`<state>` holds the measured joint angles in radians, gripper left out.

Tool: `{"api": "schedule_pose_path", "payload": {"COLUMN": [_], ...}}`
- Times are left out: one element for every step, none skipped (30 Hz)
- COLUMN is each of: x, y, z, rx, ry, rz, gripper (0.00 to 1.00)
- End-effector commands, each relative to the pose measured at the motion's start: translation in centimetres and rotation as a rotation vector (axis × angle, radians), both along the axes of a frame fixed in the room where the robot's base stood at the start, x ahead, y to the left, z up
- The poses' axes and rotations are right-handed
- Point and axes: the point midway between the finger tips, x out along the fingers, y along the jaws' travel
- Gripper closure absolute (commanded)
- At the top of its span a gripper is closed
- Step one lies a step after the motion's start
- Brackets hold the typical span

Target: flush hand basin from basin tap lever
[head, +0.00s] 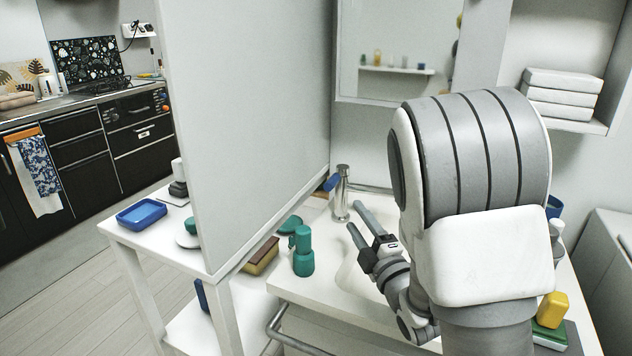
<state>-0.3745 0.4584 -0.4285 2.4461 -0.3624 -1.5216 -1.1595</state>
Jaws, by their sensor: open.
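The metal basin tap (341,198) stands upright at the back of the white hand basin (318,291). Its top is a narrow metal piece; I cannot clearly make out the lever. A small blue piece (332,182) shows just left of the tap, and I cannot tell whether it belongs to it. My arm hides the right part of the basin. No running water can be made out.
A tall grey partition (245,120) stands left of the basin. A yellow item (552,309) sits at the right. A mirror (400,60) hangs behind.

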Motion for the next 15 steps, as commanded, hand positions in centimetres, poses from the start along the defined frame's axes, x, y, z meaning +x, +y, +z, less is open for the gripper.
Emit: {"api": "schedule_pose_path", "payload": {"x": [0.2,0.5,0.9,1.2,1.6,2.3,2.8,3.4,4.1,4.7,5.2,6.0,6.5,7.1,7.8], "y": [0.2,0.3,0.5,0.6,0.8,1.1,1.3,1.5,1.8,2.1,2.3,2.6,2.8,3.0,3.3], "z": [0.0,0.1,0.2,0.2,0.3,0.4,0.5,0.6,0.7,0.7,0.8,0.9,1.0,1.1,1.2], "rx": [-0.002,-0.003,-0.002,-0.002,-0.002,-0.002,-0.002,-0.002,-0.002,-0.001,-0.001,-0.001,-0.001,-0.001,-0.001], "ry": [-0.003,-0.005,-0.006,-0.005,-0.005,-0.006,-0.006,-0.006,-0.006,-0.005,-0.005,-0.005,-0.004,-0.005,-0.004], "rz": [0.002,0.003,0.004,0.004,0.005,0.005,0.004,0.004,0.004,0.005,0.005,0.005,0.004,0.004,0.003], "gripper": [0.42,0.42,0.42,0.42,0.42,0.42,0.42,0.42,0.42,0.42,0.42,0.42,0.42,0.42,0.42]}}
